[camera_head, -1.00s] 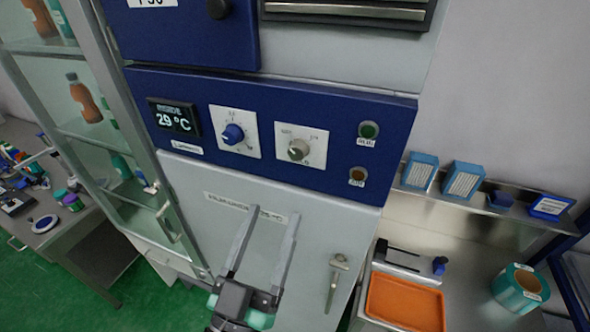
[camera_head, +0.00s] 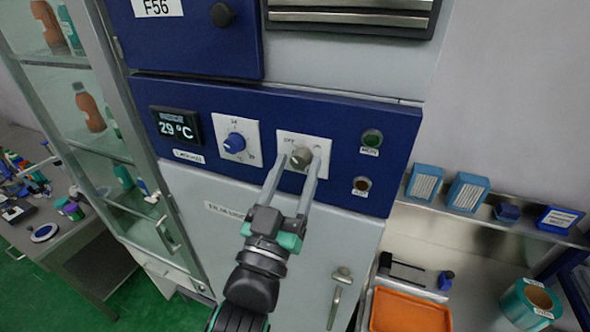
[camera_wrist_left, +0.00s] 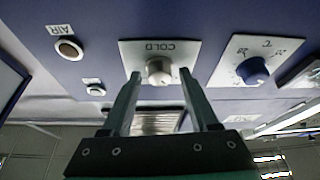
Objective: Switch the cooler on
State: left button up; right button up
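The cooler's blue control panel (camera_head: 215,98) fills the middle of the head view. A grey rotary knob (camera_head: 301,157) sits on a white plate (camera_head: 290,139) with small position marks around it. The knob also shows in the left wrist view (camera_wrist_left: 159,70), on a plate lettered upside down there. My left gripper (camera_head: 298,163) is open, with one finger on either side of the grey knob; the wrist view shows gaps beside it. I cannot tell whether the fingertips reach past its face. My right gripper is not in view.
A blue temperature knob (camera_head: 234,143) and a display (camera_head: 176,126) reading 29 °C are left of the grey knob. A green lamp (camera_head: 371,138) and a dark reddish one (camera_head: 362,184) are on its right. A door handle (camera_head: 337,290) sticks out below.

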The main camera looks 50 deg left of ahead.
pick_arm(q)
grip_shut()
